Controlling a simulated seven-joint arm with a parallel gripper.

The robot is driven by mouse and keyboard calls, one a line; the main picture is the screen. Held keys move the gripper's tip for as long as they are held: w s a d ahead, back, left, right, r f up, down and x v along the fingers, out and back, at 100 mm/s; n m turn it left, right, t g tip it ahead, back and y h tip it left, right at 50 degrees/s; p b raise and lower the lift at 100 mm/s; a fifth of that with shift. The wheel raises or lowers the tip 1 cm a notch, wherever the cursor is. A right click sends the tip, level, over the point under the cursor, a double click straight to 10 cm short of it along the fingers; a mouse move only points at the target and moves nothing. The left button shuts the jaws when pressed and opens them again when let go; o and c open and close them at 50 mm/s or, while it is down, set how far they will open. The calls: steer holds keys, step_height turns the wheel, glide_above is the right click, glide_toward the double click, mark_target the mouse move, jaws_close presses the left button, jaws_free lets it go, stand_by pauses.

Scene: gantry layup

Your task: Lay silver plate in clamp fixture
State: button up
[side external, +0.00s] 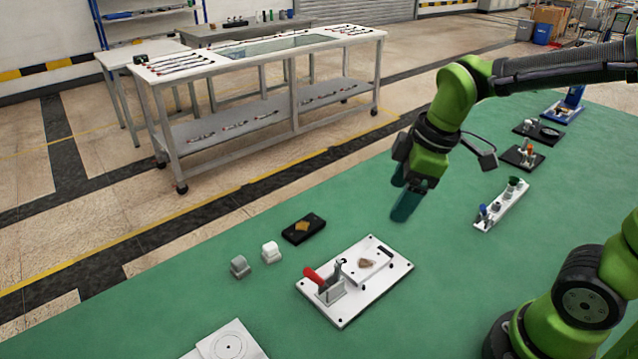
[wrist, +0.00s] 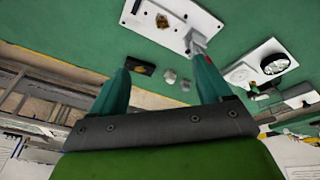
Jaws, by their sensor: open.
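The clamp fixture (side external: 336,312) is a white base plate on the green table, with a red-handled toggle clamp (side external: 318,279) at its left. A raised pale block (side external: 378,255) on it carries a small brownish piece (side external: 367,263). The fixture also shows at the top of the wrist view (wrist: 180,42). A black block (side external: 293,236) behind it holds a small gold piece (side external: 303,227). I cannot clearly pick out a silver plate. My gripper (side external: 405,205) has teal fingers, spread and empty in the wrist view (wrist: 161,66); it hangs above the table, up and right of the fixture.
A grey block (side external: 240,267) and a white block (side external: 271,252) stand left of the fixture. A white plate with a circle (side external: 228,345) lies at the front. A white rack (side external: 502,205) and dark trays (side external: 522,158) stand at the right. Table is clear around the fixture's right.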

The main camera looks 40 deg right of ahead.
steer(key=s+d+r+m+t+y, duration=0.1)
steer(key=s+r+m+t, duration=0.3)
steer(key=m, duration=0.8)
steer(key=shift+s, duration=0.95)
